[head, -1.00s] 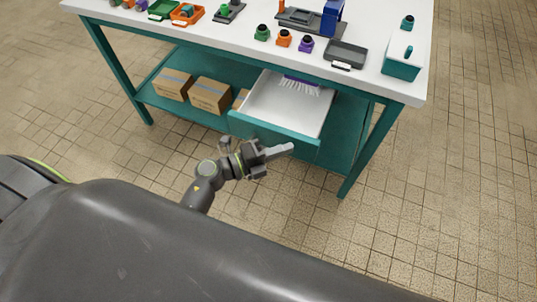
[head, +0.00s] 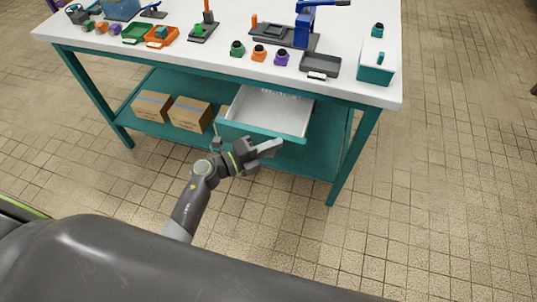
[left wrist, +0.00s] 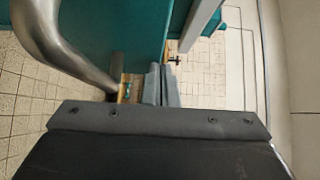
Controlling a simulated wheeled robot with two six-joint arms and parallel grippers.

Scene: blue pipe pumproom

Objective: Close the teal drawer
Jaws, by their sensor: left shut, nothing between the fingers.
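The teal drawer (head: 255,132) stands pulled out under the workbench, with a teal front and a white, mostly empty inside. A brush (head: 280,92) at its back shows only as bristles under the bench edge. My left gripper (head: 272,146) is shut and empty, at the lower edge of the drawer front; I cannot tell whether it touches. In the left wrist view the shut fingers (left wrist: 161,86) are beside the teal front (left wrist: 120,28), and a curved metal handle (left wrist: 62,45) passes on the left. My right gripper is not in view.
The white-topped workbench (head: 200,62) carries a blue press (head: 303,25), a dark tray (head: 320,66), a teal box (head: 376,62) and several small coloured parts. Cardboard boxes (head: 190,113) sit on the lower shelf left of the drawer. A bench leg (head: 350,165) stands right; tiled floor is clear.

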